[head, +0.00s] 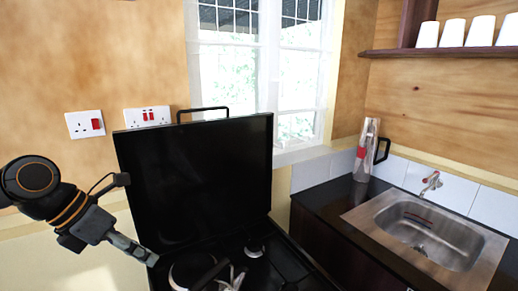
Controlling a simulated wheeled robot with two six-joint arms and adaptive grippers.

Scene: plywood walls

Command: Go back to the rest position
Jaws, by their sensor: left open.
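My left arm comes in from the left edge, and its gripper (146,255) is in front of the left edge of the raised black stove lid (195,180). The fingers point right and slightly down, are open and hold nothing that I can see. Whether they touch the lid's edge cannot be told. My right gripper cannot be made out in this view.
The black hob (285,268) lies below the lid, with pale metal parts (232,278) at the bottom edge. Right are a dark worktop (335,200), a steel sink (375,215) with a tap (431,182), and a shelf (440,51) with white cups (453,32).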

